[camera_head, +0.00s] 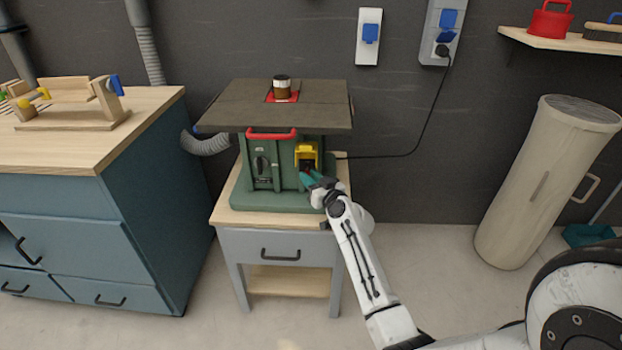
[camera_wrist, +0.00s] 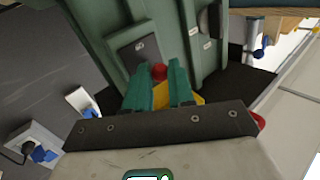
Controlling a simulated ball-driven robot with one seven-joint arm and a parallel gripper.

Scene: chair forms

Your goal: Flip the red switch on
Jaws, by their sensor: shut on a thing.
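A green machine (camera_head: 270,178) with a dark flat top (camera_head: 240,103) stands on a small grey cabinet. A yellow cover (camera_head: 306,150) on its front sits just above the dark switch housing. The red switch (camera_wrist: 159,72) shows as a small red knob in the wrist view. My gripper (camera_head: 309,178) reaches the housing from the front right. In the wrist view its teal fingers (camera_wrist: 159,82) are on either side of the red knob, shut on it. How far the switch is tilted cannot be told.
The grey cabinet (camera_head: 276,242) has a drawer handle below the machine. A wooden-topped blue workbench (camera_head: 70,220) stands left. A beige cylinder (camera_head: 545,180) stands right. A black cable (camera_head: 415,145) runs to the wall socket. Floor right of the cabinet is clear around my arm.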

